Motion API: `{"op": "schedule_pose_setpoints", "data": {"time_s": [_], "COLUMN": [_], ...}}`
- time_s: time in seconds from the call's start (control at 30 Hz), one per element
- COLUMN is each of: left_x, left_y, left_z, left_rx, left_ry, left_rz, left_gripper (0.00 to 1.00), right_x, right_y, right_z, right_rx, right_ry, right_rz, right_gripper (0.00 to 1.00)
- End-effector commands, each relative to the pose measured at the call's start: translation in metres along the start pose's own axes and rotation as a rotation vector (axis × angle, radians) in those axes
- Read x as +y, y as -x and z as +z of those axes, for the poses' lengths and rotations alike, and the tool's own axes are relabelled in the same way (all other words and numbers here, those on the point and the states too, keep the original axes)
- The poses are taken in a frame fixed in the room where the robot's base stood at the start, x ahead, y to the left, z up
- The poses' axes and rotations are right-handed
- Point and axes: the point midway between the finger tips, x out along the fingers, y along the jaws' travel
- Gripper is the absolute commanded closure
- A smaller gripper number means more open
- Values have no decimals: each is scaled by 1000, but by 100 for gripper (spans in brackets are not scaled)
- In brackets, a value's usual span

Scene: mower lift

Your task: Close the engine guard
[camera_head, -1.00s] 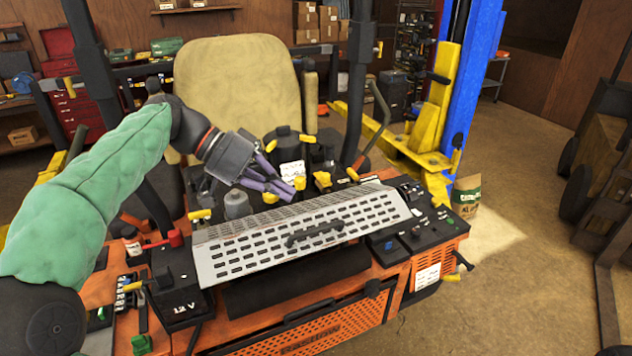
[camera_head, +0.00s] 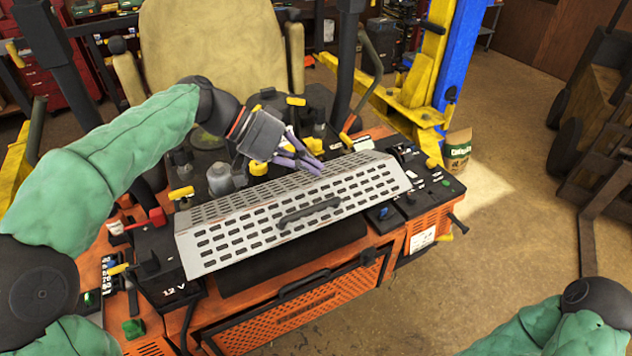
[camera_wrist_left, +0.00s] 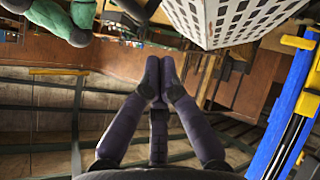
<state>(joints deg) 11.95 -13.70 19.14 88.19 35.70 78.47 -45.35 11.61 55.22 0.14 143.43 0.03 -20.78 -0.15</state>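The engine guard (camera_head: 245,234) is a pale grey slotted metal cover with a black handle (camera_head: 309,211). It lies over the orange mower's engine bay, with a dark area below its front edge. I cannot tell whether it is fully seated. My left gripper (camera_head: 307,163) is just above and behind the guard's rear edge, its purple fingers pointing right. In the left wrist view its fingertips (camera_wrist_left: 162,78) meet with nothing between them, and the guard (camera_wrist_left: 225,18) shows at the top right. Contact with the guard is unclear. My right arm shows at the lower right; its gripper is out of view.
A beige seat (camera_head: 215,75) and black levers stand behind the guard. A 12 V battery box (camera_head: 165,270) is at its left, and a control panel (camera_head: 410,200) at its right. A blue and yellow lift post (camera_head: 452,70) stands at the back right.

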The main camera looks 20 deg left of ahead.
Motion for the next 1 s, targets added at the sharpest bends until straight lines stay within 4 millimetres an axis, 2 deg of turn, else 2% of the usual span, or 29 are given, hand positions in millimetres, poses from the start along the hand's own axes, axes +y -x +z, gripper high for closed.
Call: {"op": "schedule_pose_setpoints", "data": {"time_s": [0.13,0.33,0.8,1.0], "left_x": [1,0,0,-6], "left_y": [-17,-29,-32,-32], "left_z": [14,26,29,34], "left_rx": [-1,0,0,1], "left_ry": [2,1,0,-17], "left_rz": [0,0,-1,-18], "left_gripper": [100,100,100,100], "right_x": [-1,-1,-1,2], "right_y": [2,3,2,-7], "right_z": [0,0,0,0], "right_rx": [0,0,0,0], "right_ry": [0,0,0,0], "right_rz": [0,0,0,0], "right_gripper": [38,38,38,38]}}
